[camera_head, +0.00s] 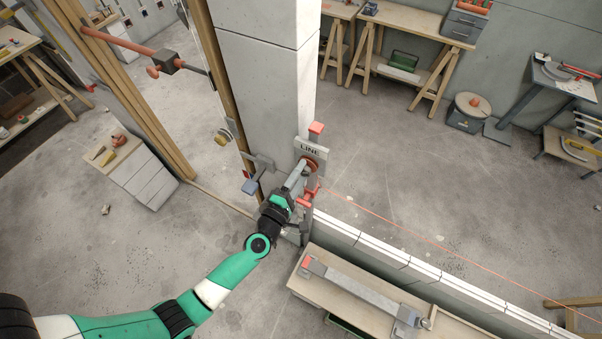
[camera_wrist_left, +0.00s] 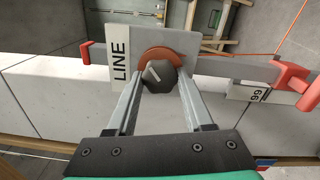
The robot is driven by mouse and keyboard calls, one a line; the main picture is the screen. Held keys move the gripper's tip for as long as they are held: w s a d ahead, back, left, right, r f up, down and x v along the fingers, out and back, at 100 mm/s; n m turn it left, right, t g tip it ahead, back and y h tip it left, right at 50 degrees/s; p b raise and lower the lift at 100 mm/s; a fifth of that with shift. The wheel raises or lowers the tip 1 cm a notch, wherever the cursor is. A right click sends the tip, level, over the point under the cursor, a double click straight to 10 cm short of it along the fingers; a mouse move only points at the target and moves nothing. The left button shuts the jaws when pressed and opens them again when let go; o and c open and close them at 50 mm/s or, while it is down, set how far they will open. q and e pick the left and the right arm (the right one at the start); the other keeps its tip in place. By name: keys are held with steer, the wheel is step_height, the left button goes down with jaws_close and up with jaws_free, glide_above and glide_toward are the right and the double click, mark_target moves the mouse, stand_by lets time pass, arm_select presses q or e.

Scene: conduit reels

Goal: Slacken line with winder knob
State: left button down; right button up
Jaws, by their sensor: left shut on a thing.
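The winder knob (camera_wrist_left: 160,76) is a dark faceted knob with a pale mark on its face, in front of an orange-brown disc (camera_wrist_left: 157,54). It sits on a grey plate with a white LINE label (camera_wrist_left: 120,60); the label also shows in the head view (camera_head: 309,149). My left gripper (camera_wrist_left: 160,85) is shut on the knob, one finger on each side. In the head view the left gripper (camera_head: 297,178) reaches the plate and mostly hides the knob. An orange line (camera_head: 400,228) runs from the winder to the lower right. My right gripper is not in view.
The winder is mounted at a concrete pillar (camera_head: 262,90) above a low block wall (camera_head: 390,258). A bench (camera_head: 445,325) with a long grey tool stands in front of the wall. Orange-red clamp ends (camera_wrist_left: 292,78) flank the plate. The floor at left is mostly clear.

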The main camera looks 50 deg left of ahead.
arm_select(q)
steer(key=n, duration=0.4)
steer(key=shift+f+n, duration=0.1)
steer(key=shift+n, duration=0.2)
steer(key=n+b, duration=0.1)
steer(key=n, duration=0.2)
steer(key=shift+n, duration=0.4)
steer(key=n, duration=0.4)
steer(key=shift+d, duration=0.1)
steer(key=shift+n+b, duration=0.45)
steer(key=shift+n, duration=1.45)
steer(key=shift+c, duration=1.4)
jaws_free()
